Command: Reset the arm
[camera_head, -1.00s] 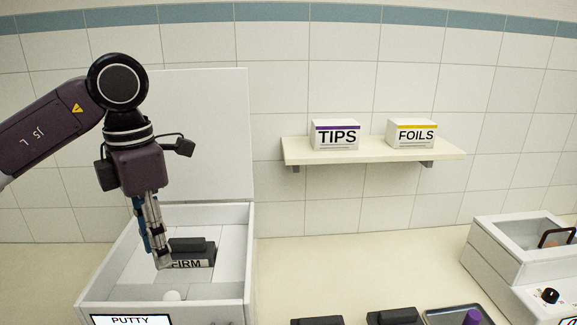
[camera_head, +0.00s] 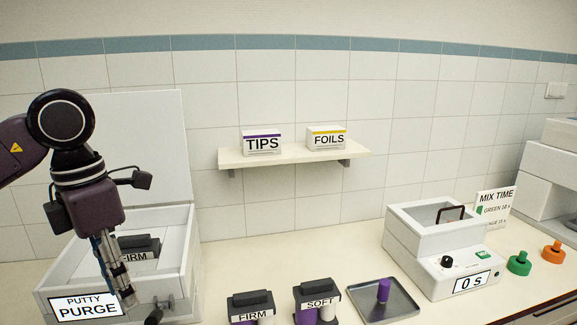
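My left gripper (camera_head: 118,275) points down at the front of the open white box labelled PUTTY PURGE (camera_head: 186,262). Its fingers look close together, but I cannot tell whether they are shut, and I see nothing held in them. A dark cartridge labelled FIRM (camera_head: 140,247) lies inside the box, partly hidden behind the fingers. The box's lid (camera_head: 150,140) stands raised at the back. My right gripper is not in view.
Cartridges labelled FIRM (camera_head: 250,304) and SOFT (camera_head: 316,300) stand on the counter beside a grey tray (camera_head: 397,303) holding a purple piece (camera_head: 384,290). A white mixer (camera_head: 425,262) reads 0 s. Green (camera_head: 519,264) and orange (camera_head: 551,253) caps sit right. A shelf (camera_head: 290,157) holds TIPS and FOILS boxes.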

